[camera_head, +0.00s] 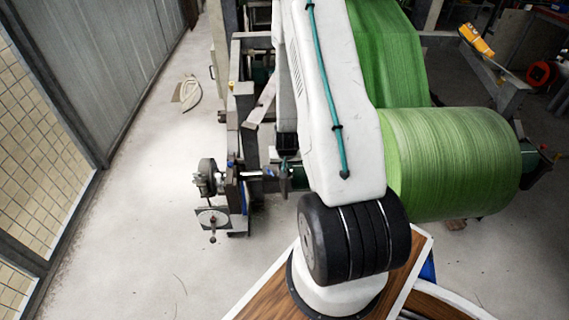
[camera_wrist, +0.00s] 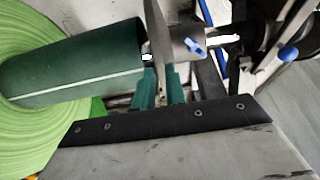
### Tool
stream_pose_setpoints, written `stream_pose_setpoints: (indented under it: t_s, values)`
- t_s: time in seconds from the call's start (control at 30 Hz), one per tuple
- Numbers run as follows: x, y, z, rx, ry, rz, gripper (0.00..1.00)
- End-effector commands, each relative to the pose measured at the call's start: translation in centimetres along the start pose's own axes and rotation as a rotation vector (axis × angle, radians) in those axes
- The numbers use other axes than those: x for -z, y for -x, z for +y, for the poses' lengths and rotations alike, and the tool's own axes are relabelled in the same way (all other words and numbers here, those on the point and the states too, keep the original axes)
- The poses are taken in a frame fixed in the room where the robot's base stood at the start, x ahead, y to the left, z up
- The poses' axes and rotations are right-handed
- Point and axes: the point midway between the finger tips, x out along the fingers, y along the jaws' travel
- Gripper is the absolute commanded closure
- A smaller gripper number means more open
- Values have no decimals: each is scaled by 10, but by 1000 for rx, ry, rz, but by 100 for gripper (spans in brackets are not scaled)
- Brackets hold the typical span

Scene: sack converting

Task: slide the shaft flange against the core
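The core (camera_wrist: 75,68) is a dark green tube with a pale stripe. It sticks out of the green roll in the wrist view. In the head view my arm hides most of the core.
The green roll (camera_head: 455,165) stands at the right of the head view. The unwinder's end support with a handwheel (camera_head: 212,216) is left of the flange. Machine frame and blue knobs (camera_wrist: 289,54) lie close right of my gripper.

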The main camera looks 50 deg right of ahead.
Motion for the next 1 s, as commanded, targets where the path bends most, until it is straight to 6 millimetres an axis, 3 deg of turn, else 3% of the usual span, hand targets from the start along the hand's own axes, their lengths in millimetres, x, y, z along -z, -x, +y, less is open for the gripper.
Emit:
stream_pose_setpoints:
  t_s: [0.13, 0.23, 0.4, 0.5, 0.6, 0.7, 0.9, 1.0]
  values:
    - [7, 1, -24, 22, 46, 16, 100]
    - [29, 0, -65, 71, 179, 20, 100]
    - [47, 4, -124, 125, 593, -92, 100]
    - [57, 13, -144, 120, 884, -183, 100]
    - [69, 26, -148, 83, 1174, -297, 100]
    - [82, 39, -136, 34, 1392, -419, 100]
    - [84, 54, -108, 2, 1586, -595, 100]
    - [81, 51, -105, 9, 1605, -611, 100]
